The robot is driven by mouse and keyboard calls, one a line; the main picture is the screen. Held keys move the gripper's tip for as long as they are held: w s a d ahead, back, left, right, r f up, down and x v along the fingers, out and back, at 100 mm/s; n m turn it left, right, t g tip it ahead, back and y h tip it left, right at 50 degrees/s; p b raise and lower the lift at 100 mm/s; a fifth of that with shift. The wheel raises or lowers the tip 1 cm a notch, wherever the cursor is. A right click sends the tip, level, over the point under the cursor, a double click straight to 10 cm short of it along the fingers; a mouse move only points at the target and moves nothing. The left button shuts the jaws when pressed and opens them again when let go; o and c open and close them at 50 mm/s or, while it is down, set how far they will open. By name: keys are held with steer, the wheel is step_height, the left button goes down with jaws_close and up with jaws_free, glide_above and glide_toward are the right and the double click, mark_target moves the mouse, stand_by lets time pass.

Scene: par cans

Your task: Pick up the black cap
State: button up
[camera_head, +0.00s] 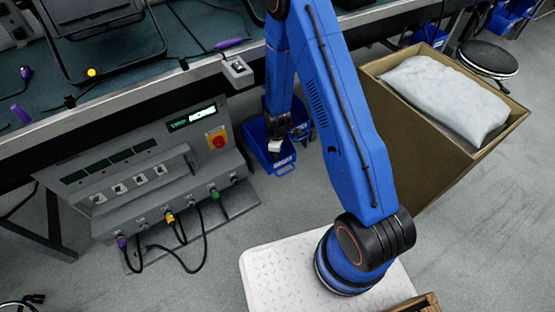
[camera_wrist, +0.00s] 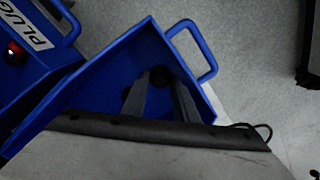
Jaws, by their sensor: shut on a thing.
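The black cap (camera_wrist: 159,75) shows in the wrist view as a small dark round shape, dim against the shadowed bin. My gripper (camera_wrist: 163,86) is shut on it, with one finger at each side. In the wrist view they are over the inside of a blue bin (camera_wrist: 205,45) with a loop handle. In the head view my gripper (camera_head: 279,143) is at the blue bin (camera_head: 262,165) below the bench edge. The cap cannot be made out there.
A second blue bin (camera_wrist: 45,82) labelled PLUG, holding a red thing (camera_wrist: 14,54), lies at left in the wrist view. In the head view a grey control panel (camera_head: 150,180) with cables stands left. A cardboard box (camera_head: 425,140) holding a pale bag (camera_head: 445,98) stands right.

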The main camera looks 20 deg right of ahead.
step_height(320, 180, up, 10)
stand_by(0.7)
steer(key=shift+s, duration=0.15)
